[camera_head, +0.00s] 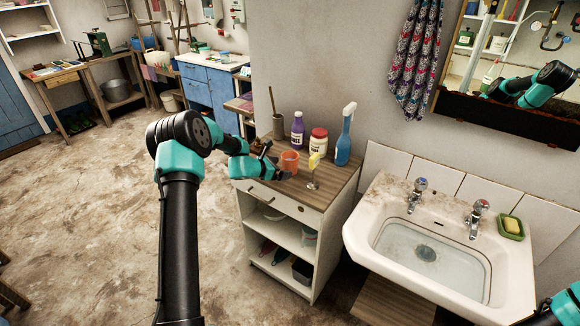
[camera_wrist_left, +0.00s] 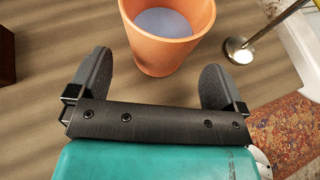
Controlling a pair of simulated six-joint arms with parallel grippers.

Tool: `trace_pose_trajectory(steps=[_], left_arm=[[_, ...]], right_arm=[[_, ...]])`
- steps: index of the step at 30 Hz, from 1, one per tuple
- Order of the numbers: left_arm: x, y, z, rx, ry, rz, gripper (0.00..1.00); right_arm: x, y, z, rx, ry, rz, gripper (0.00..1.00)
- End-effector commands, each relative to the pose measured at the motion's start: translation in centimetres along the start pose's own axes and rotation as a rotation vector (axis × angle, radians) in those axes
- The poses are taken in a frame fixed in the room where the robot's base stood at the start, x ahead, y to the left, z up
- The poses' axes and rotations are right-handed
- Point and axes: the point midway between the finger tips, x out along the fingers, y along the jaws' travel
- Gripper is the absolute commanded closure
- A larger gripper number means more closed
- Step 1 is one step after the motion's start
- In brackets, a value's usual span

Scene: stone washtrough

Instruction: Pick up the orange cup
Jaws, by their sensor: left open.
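The orange cup (camera_head: 289,161) stands upright on the wooden top of a small white cabinet (camera_head: 318,192). It also shows large at the top of the left wrist view (camera_wrist_left: 165,52), with a pale bluish inside. My left gripper (camera_head: 277,168) is open at the near left side of the cup. In the left wrist view, the fingers (camera_wrist_left: 156,72) are spread to the left and right of the cup's near lower part. I cannot tell whether a finger touches it. Only a bit of my right arm shows at the lower right edge; its gripper is out of view.
Just right of the cup is a thin metal stand (camera_head: 313,184) with a yellow top. Behind are a purple bottle (camera_head: 297,131), a red-lidded jar (camera_head: 318,142) and a blue spray bottle (camera_head: 344,139). A white sink (camera_head: 365,237) is at the right.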

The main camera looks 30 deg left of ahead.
Motion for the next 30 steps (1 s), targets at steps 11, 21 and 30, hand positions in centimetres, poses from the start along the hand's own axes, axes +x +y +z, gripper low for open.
trace_pose_trajectory(steps=[11, 21, 30], left_arm=[[4.3, 0.2, 0.3, -0.001, 0.000, 0.000, 0.03], [4.3, 0.2, 0.3, 0.000, 0.000, 0.000, 0.03], [4.3, 0.2, 0.3, 0.000, 0.000, 0.000, 0.19]], right_arm=[[0.0, 0.0, 0.0, 0.000, 0.000, 0.000, 0.57], [0.0, 0.0, 0.0, 0.000, 0.000, 0.000, 0.57], [0.0, 0.0, 0.0, 0.000, 0.000, 0.000, 0.57]])
